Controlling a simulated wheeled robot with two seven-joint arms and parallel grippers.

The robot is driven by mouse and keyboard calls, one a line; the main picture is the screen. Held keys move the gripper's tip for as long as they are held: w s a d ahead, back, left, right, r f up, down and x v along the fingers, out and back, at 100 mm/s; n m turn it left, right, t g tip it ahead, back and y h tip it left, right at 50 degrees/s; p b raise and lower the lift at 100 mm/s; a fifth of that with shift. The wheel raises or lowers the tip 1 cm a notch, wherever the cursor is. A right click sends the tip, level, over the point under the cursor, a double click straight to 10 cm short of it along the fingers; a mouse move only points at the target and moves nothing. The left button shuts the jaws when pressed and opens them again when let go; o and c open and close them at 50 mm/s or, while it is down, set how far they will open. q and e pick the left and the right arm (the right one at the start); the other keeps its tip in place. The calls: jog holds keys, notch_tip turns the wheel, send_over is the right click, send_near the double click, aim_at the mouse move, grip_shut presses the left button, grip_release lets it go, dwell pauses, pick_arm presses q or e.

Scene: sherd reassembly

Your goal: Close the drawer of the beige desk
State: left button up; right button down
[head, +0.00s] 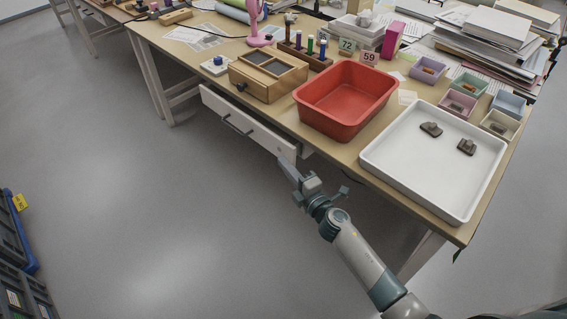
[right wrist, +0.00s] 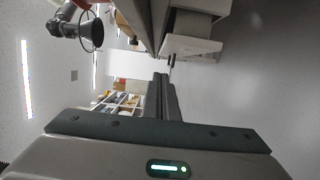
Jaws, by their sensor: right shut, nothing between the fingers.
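The beige desk (head: 222,65) runs diagonally across the head view. Its white drawer (head: 262,137) is under the front edge, with a dark bar handle (head: 237,124) on the front. The drawer front stands out a little from the desk; how far is hard to tell. In the right wrist view the drawer (right wrist: 190,46) and its handle (right wrist: 171,61) show at the upper right. My right gripper (head: 287,168) is shut and empty, close to the drawer front's right end; I cannot tell whether it touches. Its fingers (right wrist: 161,98) show together in the wrist view. My left gripper is out of view.
On the desk are a wooden box (head: 268,85), a red tub (head: 330,121), a white tray (head: 397,186) with dark sherds, and small coloured bins (head: 430,72). Blue-edged crates (head: 20,262) stand at the left. The grey floor before the drawer is clear.

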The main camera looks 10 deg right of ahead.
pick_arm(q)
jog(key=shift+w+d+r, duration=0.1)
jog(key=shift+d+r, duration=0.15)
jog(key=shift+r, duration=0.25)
pick_arm(e)
jog(key=v, duration=0.8)
jog(key=shift+s+d, duration=0.2)
